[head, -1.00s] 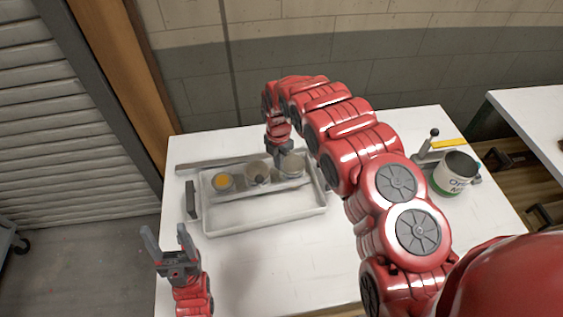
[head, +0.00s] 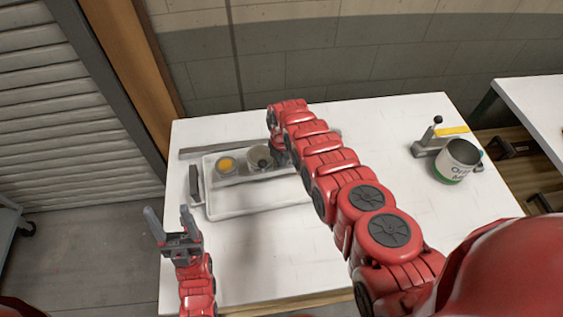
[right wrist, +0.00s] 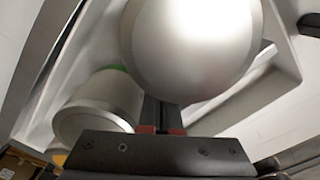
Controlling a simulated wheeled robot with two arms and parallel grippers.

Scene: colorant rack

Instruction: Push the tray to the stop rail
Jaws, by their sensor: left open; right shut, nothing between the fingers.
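The shallow pale-grey tray (head: 250,205) lies on the white table in the head view. In it stand small metal cups; the left one (head: 225,165) holds something orange-yellow, and beside it is a grey cup (head: 260,160). A long grey stop rail (head: 205,150) runs along the tray's far side; I cannot tell whether they touch. My right gripper (head: 281,160) is shut and empty, low over the tray by the cups, partly hidden by its arm. The right wrist view shows its fingers (right wrist: 162,113) close to two metal cups. My left gripper (head: 168,225) is open, left of the tray's near corner.
A dark block (head: 195,185) stands at the tray's left side. A labelled metal can (head: 458,162) and a grey lever device (head: 434,138) stand at the table's right. The table front is clear. A second table (head: 540,105) is at the right.

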